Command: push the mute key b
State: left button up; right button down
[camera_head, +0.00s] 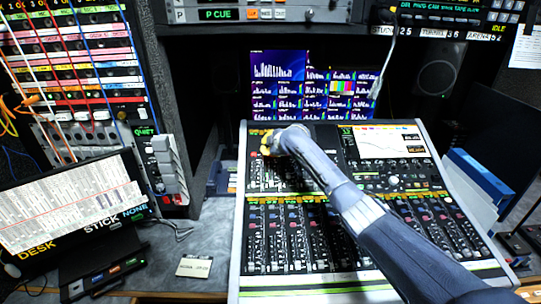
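The mixing console (243,220) stands in the middle right of the head view, with rows of small keys, knobs and faders. I cannot pick out which key is mute key b; the key labels are too small to read. My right arm reaches in from the lower right across the console. My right gripper (268,148) is over the console's upper left part, near its back edge. A yellowish part shows at its tip. I cannot tell whether its fingers are open or shut, or whether it touches a key. The hand hides the keys beneath it. My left gripper is not in view.
A screen of level meters (279,80) stands behind the console. A patch bay with cables (75,60) and a tilted display (65,205) are at the left. A small card (194,266) lies on the desk. A blue binder (480,175) is right of the console.

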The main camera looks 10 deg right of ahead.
jog(key=shift+s+a+r, duration=0.1)
jog(key=shift+s+r, duration=0.3)
jog(key=shift+r, duration=0.5)
jog(key=shift+s+a+r, duration=0.1)
jog(key=shift+s+r, duration=0.25)
jog(key=shift+r, duration=0.6)
jog(key=shift+s+r, duration=0.4)
jog(key=shift+r, duration=0.5)
